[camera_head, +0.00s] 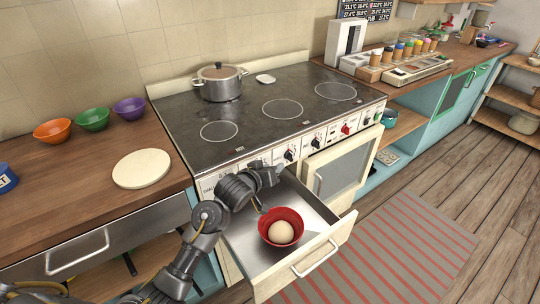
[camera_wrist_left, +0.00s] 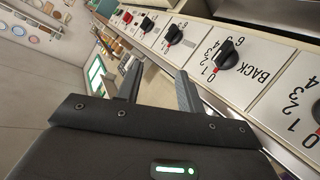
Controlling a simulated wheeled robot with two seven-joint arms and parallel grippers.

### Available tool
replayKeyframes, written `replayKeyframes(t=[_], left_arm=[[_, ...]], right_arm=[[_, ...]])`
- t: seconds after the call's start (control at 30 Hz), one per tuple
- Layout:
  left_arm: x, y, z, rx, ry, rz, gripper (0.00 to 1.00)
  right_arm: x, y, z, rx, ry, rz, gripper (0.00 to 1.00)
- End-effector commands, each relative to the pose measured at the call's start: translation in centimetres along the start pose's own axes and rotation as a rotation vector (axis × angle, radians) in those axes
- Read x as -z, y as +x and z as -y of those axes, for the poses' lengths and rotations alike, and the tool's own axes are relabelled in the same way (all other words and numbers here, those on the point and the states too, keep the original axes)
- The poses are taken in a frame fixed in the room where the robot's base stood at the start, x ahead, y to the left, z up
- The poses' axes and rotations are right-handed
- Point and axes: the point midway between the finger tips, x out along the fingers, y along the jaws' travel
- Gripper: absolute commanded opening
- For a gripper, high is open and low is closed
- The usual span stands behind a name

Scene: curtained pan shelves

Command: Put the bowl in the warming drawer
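The red bowl (camera_head: 265,232), holding a pale round ball (camera_head: 281,232) like dough, sits upright inside the pulled-out drawer (camera_head: 328,240) below the stove. It appears to rest on the drawer floor. My left gripper (camera_head: 274,174) is above the back of the drawer, close to the stove's knob panel and apart from the bowl. In the left wrist view its two fingers (camera_wrist_left: 158,82) stand apart with nothing between them, facing along the knobs. The bowl is out of the wrist view. My right gripper is not in view.
The stove (camera_head: 262,125) carries a lidded pot (camera_head: 220,85). Orange (camera_head: 52,131), green (camera_head: 92,119) and purple (camera_head: 129,109) bowls and a round board (camera_head: 142,168) are on the left counter. An oven door (camera_head: 343,167) is beside the drawer. A striped rug (camera_head: 400,250) lies on the floor.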

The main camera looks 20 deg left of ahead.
Motion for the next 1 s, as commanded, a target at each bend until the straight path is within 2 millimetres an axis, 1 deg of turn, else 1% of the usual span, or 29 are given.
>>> replayKeyframes(t=[0.03,0.1,0.3,0.5,0.93,0.97,1.0], left_arm=[[1.0,-0.5,-0.6,0.001,0.000,-0.005,0.38],[1.9,-1.0,-1.0,0.006,0.001,-0.006,0.38],[3.6,-2.0,-1.8,0.017,0.004,-0.011,0.38],[4.1,-2.4,-2.0,0.022,0.006,-0.011,0.38],[4.1,-2.4,-2.0,0.022,0.006,-0.011,0.38],[4.1,-2.4,-1.9,0.022,0.006,-0.011,0.35],[4.0,-2.4,-1.9,0.022,0.006,-0.011,0.30]], right_arm=[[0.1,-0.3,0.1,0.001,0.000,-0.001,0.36],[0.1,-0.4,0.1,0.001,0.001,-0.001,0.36],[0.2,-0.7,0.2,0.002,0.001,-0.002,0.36],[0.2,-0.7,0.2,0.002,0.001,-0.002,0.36],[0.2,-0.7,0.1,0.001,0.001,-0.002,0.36],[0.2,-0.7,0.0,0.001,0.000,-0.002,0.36],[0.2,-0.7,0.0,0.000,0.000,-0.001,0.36]])
